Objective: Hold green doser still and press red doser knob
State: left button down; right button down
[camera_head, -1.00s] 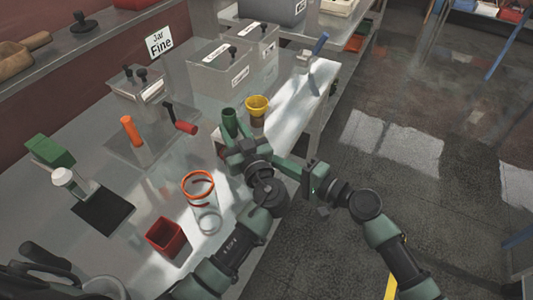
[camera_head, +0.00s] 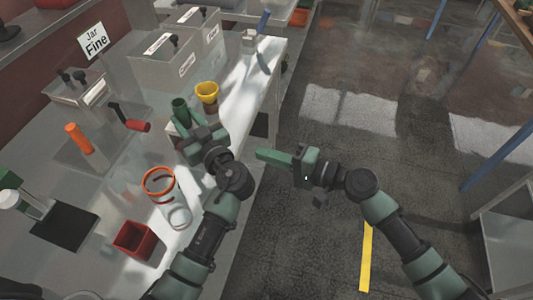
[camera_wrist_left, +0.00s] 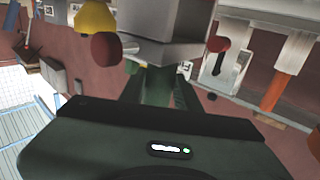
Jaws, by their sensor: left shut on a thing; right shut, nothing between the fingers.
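The green doser (camera_head: 180,108) is an upright green cup at the table's right edge, beside a yellow cup (camera_head: 208,92). My left gripper (camera_head: 184,126) is shut on the green doser. In the left wrist view the green doser (camera_wrist_left: 155,88) shows between the fingers, below a grey metal block (camera_wrist_left: 165,28). A round red knob (camera_wrist_left: 105,49) sticks out from this block, near the yellow cup (camera_wrist_left: 97,18). In the head view I cannot make out the knob. My right gripper (camera_head: 260,155) is shut and empty, pointing left, to the right of the left gripper and apart from it.
A clear jar with an orange rim (camera_head: 159,182), a red box (camera_head: 133,239) and an orange cylinder (camera_head: 78,138) stand on the table. A black and red tool (camera_head: 130,121) lies behind. Grey bins (camera_head: 170,65) stand further back. Open floor lies to the right.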

pick_arm(q)
jog(key=c, duration=0.9)
grip_release()
